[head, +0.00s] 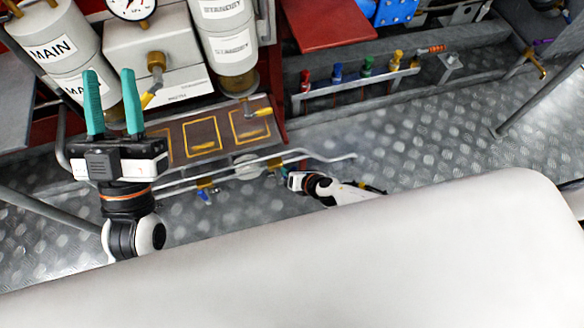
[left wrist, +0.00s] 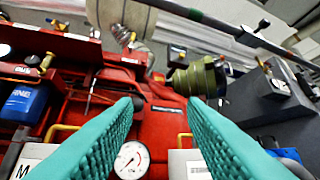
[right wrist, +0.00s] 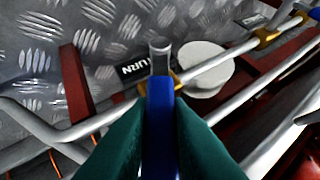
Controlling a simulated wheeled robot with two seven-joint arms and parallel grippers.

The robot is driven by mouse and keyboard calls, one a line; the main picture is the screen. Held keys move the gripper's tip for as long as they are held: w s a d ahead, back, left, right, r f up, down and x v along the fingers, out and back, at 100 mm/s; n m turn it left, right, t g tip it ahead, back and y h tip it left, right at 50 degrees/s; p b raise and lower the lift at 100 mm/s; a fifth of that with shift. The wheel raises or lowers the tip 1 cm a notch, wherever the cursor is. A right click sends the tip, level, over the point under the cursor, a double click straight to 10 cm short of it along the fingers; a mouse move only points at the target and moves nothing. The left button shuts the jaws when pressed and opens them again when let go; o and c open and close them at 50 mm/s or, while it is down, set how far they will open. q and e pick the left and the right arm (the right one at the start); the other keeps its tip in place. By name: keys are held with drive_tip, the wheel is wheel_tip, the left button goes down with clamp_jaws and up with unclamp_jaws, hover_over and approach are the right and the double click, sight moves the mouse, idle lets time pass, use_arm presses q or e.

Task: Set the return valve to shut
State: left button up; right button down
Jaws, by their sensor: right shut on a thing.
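The blue lever (right wrist: 160,125) of the return valve is between the fingers of my right gripper (right wrist: 160,108), which is shut on it. The lever points from the brass valve body (right wrist: 176,80) toward my gripper, across the grey pipe. My left gripper (head: 111,95) is raised, open and empty in front of the white canisters.
Grey pipes (head: 325,156) run along the floor plate. Another blue-handled valve (head: 205,196) hangs left of my right gripper. A dark panel with yellow frames (head: 201,136) lies above the pipes. Several coloured taps (head: 337,71) stand on a rail behind.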

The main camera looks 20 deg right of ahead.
sight(281, 180)
drive_tip(key=shift+a+r+h+p, duration=0.3)
drive_tip(key=shift+h+p, duration=0.2)
drive_tip(key=shift+p, duration=0.4)
use_arm(q)
drive_tip(key=w+a+f+g+y+p, duration=0.1)
drive_tip(key=w+f+g+y+p, duration=0.15)
drive_tip(key=f+g, duration=0.85)
use_arm(e)
drive_tip(key=shift+a+r+n+h+b, duration=0.15)
drive_tip(key=shift+a+n+h+b, duration=0.15)
drive_tip(key=shift+n+h+b, duration=0.2)
drive_tip(key=shift+a+h+p, duration=0.35)
drive_tip(key=shift+h+p, duration=0.05)
drive_tip(key=shift+p, duration=0.3)
drive_tip(key=shift+a+n+h+p, duration=0.6)
drive_tip(key=shift+n+h, duration=0.1)
drive_tip(key=shift+h, duration=0.1)
use_arm(q)
drive_tip(key=s+a+f+g+y, duration=0.3)
drive_tip(key=s+f+g, duration=0.4)
drive_tip(key=f, duration=0.3)
drive_tip(key=shift+s+a+f+n, duration=0.35)
drive_tip(key=shift+a+f+n, duration=0.05)
drive_tip(key=shift+a, duration=0.05)
use_arm(e)
drive_tip(key=shift+a+h, duration=0.15)
drive_tip(key=shift+h, duration=0.15)
drive_tip(key=c, duration=1.4)
unclamp_jaws()
drive_tip(key=shift+o, duration=0.2)
